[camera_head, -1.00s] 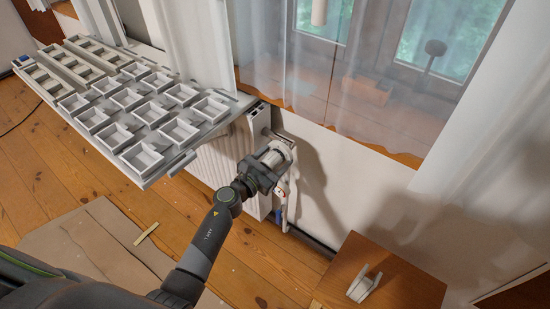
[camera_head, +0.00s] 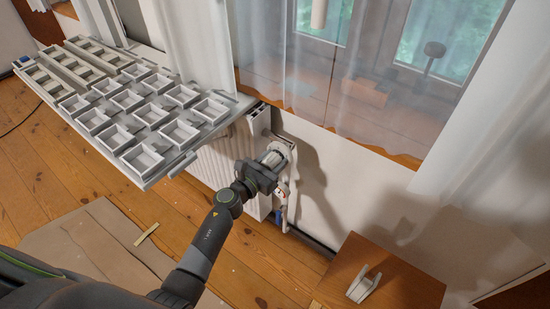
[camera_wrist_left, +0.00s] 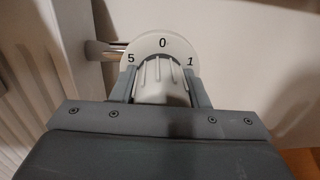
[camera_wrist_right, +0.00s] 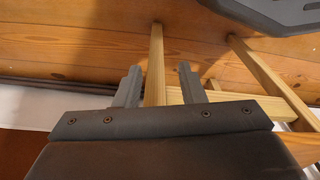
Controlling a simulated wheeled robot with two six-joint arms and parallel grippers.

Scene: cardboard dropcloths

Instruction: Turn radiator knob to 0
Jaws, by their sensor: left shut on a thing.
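The radiator knob (camera_wrist_left: 162,78) is a white ribbed cap in front of a round white dial (camera_wrist_left: 180,46). The dial shows 5 at left, 0 at the top middle and 1 at right. My left gripper (camera_wrist_left: 160,80) is shut on the knob, one finger on each side. In the head view my left gripper (camera_head: 265,168) reaches the knob at the right end of the white radiator (camera_head: 212,160). My right gripper (camera_wrist_right: 156,85) shows in its wrist view with its fingers apart. A wooden strip stands behind the gap between them.
A rack of white trays (camera_head: 140,158) overhangs the radiator. A wooden side table (camera_head: 405,290) with a small white object (camera_head: 364,285) stands at right. Sheer curtains (camera_head: 345,80) hang above. Wooden slats (camera_wrist_right: 265,75) lie near my right gripper.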

